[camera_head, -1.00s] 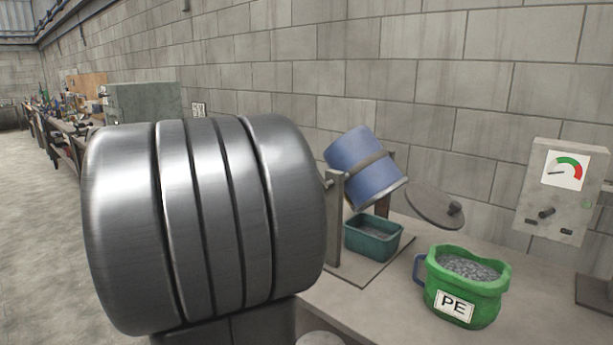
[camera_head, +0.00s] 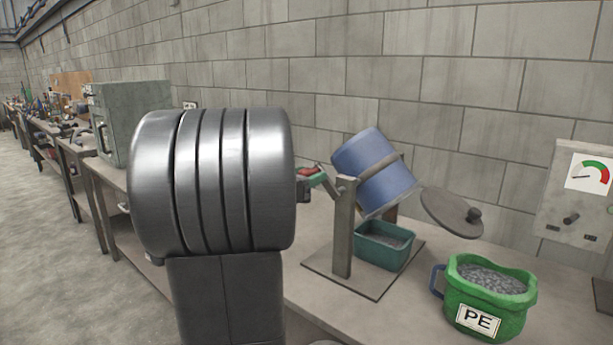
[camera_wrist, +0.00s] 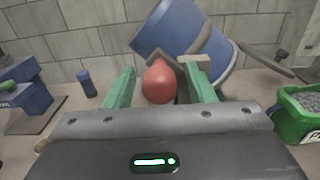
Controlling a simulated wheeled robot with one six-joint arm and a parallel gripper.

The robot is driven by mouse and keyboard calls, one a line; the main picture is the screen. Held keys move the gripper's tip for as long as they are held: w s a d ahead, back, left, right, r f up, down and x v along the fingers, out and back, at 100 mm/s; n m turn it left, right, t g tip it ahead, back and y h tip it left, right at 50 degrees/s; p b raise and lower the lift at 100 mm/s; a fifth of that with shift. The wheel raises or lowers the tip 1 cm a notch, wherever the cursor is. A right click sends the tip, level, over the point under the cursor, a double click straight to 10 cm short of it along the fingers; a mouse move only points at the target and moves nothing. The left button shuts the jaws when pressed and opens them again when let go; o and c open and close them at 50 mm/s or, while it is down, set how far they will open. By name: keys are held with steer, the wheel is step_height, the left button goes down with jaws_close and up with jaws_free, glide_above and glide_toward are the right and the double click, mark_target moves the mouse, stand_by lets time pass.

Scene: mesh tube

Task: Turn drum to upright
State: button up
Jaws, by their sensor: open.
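The blue drum (camera_head: 373,168) hangs tilted in its stand (camera_head: 343,225), its lower end pointing down and right over a teal tray (camera_head: 384,245) with grey material inside. It also shows tilted at the top of the wrist view (camera_wrist: 190,35). A red ball knob (camera_wrist: 160,82) is in front of the drum in the wrist view. My gripper (camera_head: 312,180) is at the left side of the stand in the head view. In the wrist view its green fingers (camera_wrist: 160,88) are open, one on each side of the knob, with visible gaps. My arm hides part of the bench.
A grey round lid (camera_head: 452,212) is right of the drum. A green PE-labelled bucket (camera_head: 487,300) of grey pellets stands at front right. A gauge box (camera_head: 580,205) is at far right. A grey cabinet (camera_head: 135,115) stands left along the wall.

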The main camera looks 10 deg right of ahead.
jaws_close()
